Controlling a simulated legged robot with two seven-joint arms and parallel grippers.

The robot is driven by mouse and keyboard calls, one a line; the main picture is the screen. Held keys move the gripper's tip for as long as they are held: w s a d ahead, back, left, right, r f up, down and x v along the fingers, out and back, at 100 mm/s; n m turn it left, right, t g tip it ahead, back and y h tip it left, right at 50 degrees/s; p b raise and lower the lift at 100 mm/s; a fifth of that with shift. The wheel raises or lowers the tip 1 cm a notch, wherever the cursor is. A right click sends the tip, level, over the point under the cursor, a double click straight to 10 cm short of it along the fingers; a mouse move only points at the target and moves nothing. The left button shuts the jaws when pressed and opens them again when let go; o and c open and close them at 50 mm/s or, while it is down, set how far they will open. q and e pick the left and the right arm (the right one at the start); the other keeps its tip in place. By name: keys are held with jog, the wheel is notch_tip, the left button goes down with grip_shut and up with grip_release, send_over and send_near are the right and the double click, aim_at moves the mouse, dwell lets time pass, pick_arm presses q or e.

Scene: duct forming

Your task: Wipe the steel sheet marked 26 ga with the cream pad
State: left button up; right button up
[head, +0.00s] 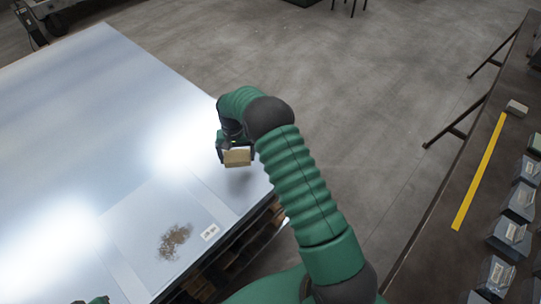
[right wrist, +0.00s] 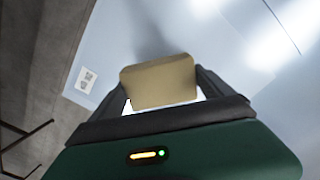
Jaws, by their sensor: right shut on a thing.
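The cream pad (head: 237,157) is held between the fingers of my right gripper (head: 234,152), above the bright sheet metal. The pad also fills the jaws in the right wrist view (right wrist: 160,82). The steel sheet (head: 140,220) with a small white label (head: 209,232) lies at the near right of the stack; the label is too small to read surely. A brown smudge (head: 174,241) is on that sheet left of the label. The pad is apart from the smudge, up and to the right. A scrap of my left gripper (head: 97,300) shows at the bottom edge; its jaws are hidden.
Wooden pallet slats (head: 235,247) show under the sheet's right edge. A dark bench (head: 440,240) on the right carries a yellow strip (head: 479,172) and several dark boxes with labels (head: 519,201). Bare concrete floor (head: 350,90) lies between stack and bench.

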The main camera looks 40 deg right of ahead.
jog(key=shift+w+d+r+p, duration=0.15)
jog(key=shift+r+p, duration=0.2)
jog(key=shift+r, duration=0.2)
jog(key=shift+s+d+r+p, duration=0.15)
jog(key=shift+r+p, duration=0.15)
jog(key=shift+r, duration=0.25)
jog(key=shift+a+r, duration=0.1)
jog(key=shift+r, duration=0.05)
jog(key=shift+a, duration=0.15)
